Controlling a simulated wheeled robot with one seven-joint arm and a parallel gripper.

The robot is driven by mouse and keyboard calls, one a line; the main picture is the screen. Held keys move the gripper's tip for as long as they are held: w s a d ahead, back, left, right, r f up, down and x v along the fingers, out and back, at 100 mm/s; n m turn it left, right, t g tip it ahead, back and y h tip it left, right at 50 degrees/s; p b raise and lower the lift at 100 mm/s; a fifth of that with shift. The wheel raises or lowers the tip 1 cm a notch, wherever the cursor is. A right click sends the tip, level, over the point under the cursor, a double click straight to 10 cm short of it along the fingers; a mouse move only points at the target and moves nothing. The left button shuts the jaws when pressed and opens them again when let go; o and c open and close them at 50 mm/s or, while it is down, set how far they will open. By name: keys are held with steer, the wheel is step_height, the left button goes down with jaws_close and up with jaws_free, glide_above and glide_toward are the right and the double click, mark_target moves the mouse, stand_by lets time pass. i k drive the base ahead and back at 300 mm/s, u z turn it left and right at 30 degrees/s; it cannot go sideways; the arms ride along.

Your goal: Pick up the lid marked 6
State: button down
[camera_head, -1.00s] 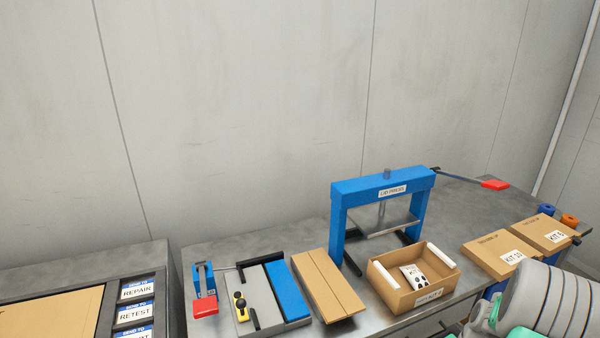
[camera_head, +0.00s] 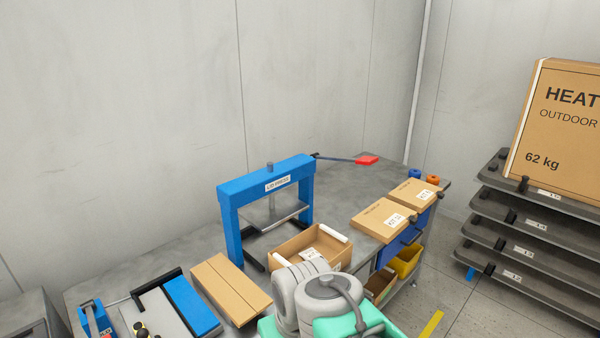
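Two flat brown cardboard lids with white labels lie side by side at the right end of the bench. The farther lid (camera_head: 407,191) has a label that seems to read KIT 6, though the print is small. The nearer lid (camera_head: 375,220) has a label that seems to read KIT 10. My grey and green arm shows at the bottom middle, in front of the bench and left of both lids. My gripper is not in view, so whether it is open or shut is hidden.
A blue lid press (camera_head: 268,183) stands left of an open cardboard box (camera_head: 290,247). A folded brown board (camera_head: 232,290) lies farther left. Bins (camera_head: 407,262) hang below the lids. A shelf rack (camera_head: 541,200) with a large carton (camera_head: 558,130) stands right, across open floor.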

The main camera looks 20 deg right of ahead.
mark_target(416, 194)
steer(key=k, duration=0.55)
steer(key=z, duration=0.85)
steer(key=i, duration=0.75)
steer(key=z, duration=0.65)
steer(key=i, duration=0.8)
steer(key=u, duration=0.2)
